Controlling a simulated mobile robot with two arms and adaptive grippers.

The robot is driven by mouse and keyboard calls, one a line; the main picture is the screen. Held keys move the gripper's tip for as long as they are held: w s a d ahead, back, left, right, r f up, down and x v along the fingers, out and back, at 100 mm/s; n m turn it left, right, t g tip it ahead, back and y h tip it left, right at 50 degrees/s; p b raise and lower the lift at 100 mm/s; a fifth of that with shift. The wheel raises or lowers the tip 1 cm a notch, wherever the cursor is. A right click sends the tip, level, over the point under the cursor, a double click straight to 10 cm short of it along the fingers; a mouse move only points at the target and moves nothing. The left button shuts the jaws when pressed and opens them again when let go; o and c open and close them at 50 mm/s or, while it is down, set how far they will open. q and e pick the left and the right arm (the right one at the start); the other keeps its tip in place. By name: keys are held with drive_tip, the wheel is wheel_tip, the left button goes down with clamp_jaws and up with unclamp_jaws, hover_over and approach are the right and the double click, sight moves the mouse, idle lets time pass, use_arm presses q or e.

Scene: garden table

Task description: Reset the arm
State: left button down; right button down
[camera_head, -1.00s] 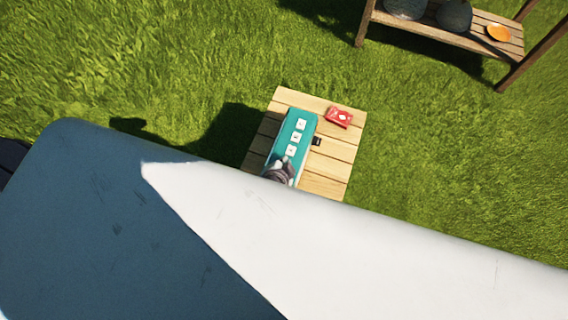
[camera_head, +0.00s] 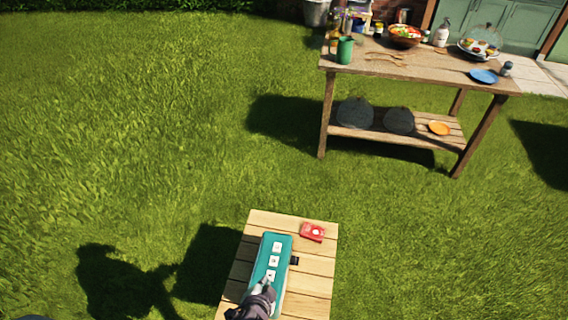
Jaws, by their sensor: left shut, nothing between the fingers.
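My left gripper (camera_head: 265,288) is a dark grey shape low in the view, shut with nothing in it. It is over the near part of a teal board (camera_head: 283,240) and hides that part. I cannot tell whether it touches the board. The board lies on a small wooden slatted table (camera_head: 318,268) and carries white square tiles (camera_head: 274,261) in a row. My right gripper is out of view.
A red box (camera_head: 312,232) lies at the table's far right, and a small black object (camera_head: 294,261) sits beside the board. Farther back stands a taller wooden table (camera_head: 440,72) with dishes and bottles, and a lower shelf (camera_head: 375,137). Open grass surrounds both.

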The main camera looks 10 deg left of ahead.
use_arm(q)
drive_tip(key=shift+a+r, duration=0.15)
drive_tip(key=shift+a, duration=0.15)
drive_tip(key=s+a+r+n+g, duration=0.3)
drive_tip(key=s+a+r, duration=0.1)
drive_tip(key=s+r, duration=0.3)
drive_tip(key=s+a+r+n+g, duration=0.3)
drive_tip(key=s+a+r, duration=0.2)
drive_tip(key=s+r, duration=0.15)
wheel_tip(320, 180, down, 30)
drive_tip(key=s+r+g+b, duration=0.1)
drive_tip(key=s+b, duration=0.1)
drive_tip(key=b, duration=0.1)
drive_tip(key=s+a+f+g+b, duration=0.1)
drive_tip(key=s+a+f+b, duration=0.1)
drive_tip(key=s+f, duration=1.3)
wheel_tip(320, 180, down, 3)
drive_tip(key=shift+s+a+r+h, duration=0.15)
drive_tip(key=shift+s+a+h, duration=0.1)
drive_tip(key=shift+s+h, duration=0.1)
